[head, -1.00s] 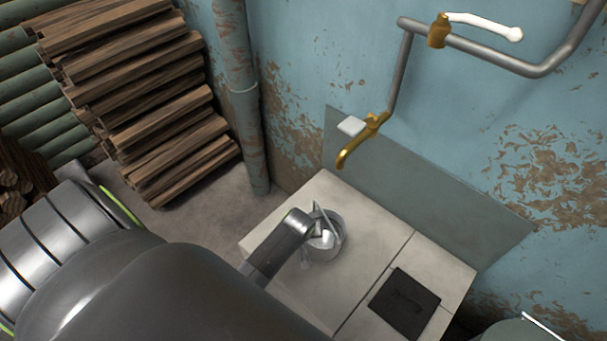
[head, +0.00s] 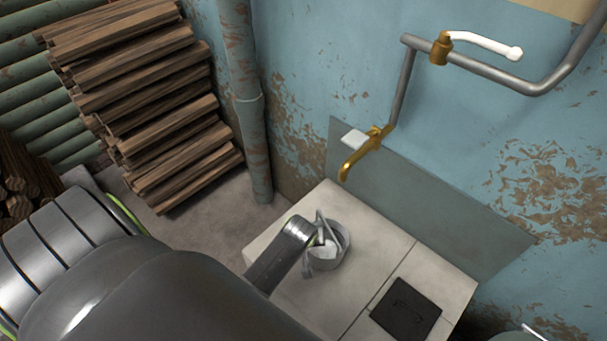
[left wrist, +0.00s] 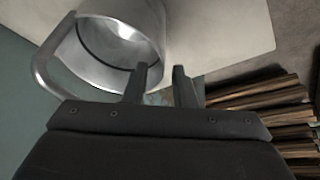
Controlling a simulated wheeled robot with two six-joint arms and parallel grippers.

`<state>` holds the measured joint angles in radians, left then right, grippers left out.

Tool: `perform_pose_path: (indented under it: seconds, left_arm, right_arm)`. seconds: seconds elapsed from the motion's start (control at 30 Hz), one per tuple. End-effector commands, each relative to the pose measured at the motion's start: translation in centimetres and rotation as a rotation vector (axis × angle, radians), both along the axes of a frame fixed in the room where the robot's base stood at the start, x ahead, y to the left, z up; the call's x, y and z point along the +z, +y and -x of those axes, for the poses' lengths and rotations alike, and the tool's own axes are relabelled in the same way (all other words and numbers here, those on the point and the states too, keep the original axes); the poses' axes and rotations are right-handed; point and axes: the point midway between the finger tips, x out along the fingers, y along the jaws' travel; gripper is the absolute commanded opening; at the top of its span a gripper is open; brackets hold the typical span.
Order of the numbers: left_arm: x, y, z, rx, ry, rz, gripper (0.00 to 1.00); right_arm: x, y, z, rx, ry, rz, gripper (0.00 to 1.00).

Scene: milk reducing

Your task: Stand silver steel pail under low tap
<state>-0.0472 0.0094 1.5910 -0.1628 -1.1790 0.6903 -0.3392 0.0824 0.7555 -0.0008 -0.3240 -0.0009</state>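The silver steel pail (head: 341,246) is at the pale tiled ledge, below and slightly left of the low brass tap's spout (head: 347,172) in the head view. I cannot tell whether it sits directly beneath the spout. My left gripper (head: 318,238) is at the pail's near left side. In the left wrist view the pail (left wrist: 115,30) is beside and beyond the fingers (left wrist: 163,75), its handle loop out to the left. My right gripper is out of view.
The dark square cover (head: 406,307) lies on the ledge (head: 355,290) at right. A pipe (head: 515,80) with a white-handled brass valve (head: 440,50) runs above. Stacked firewood (head: 150,110) and a vertical pipe (head: 250,130) stand at left. The ledge between pail and cover is clear.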

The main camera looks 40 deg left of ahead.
Motion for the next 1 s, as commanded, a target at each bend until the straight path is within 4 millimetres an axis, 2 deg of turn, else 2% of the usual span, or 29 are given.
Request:
perform_pose_path:
  seconds: [0.03,0.2,0.4,1.0]
  left_arm:
    - [1.3,-0.2,0.4,0.001,-0.002,0.0,0.24]
    - [4.0,-0.7,1.5,0.002,-0.002,0.001,0.24]
    - [5.9,-1.0,2.2,0.001,-0.001,0.0,0.24]
    - [6.4,-1.1,2.5,0.0,0.001,-0.001,0.24]
  right_arm:
    - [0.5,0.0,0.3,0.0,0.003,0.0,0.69]
    - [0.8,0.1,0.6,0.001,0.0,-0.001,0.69]
    - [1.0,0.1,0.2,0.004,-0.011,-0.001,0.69]
    - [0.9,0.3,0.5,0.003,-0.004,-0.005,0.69]
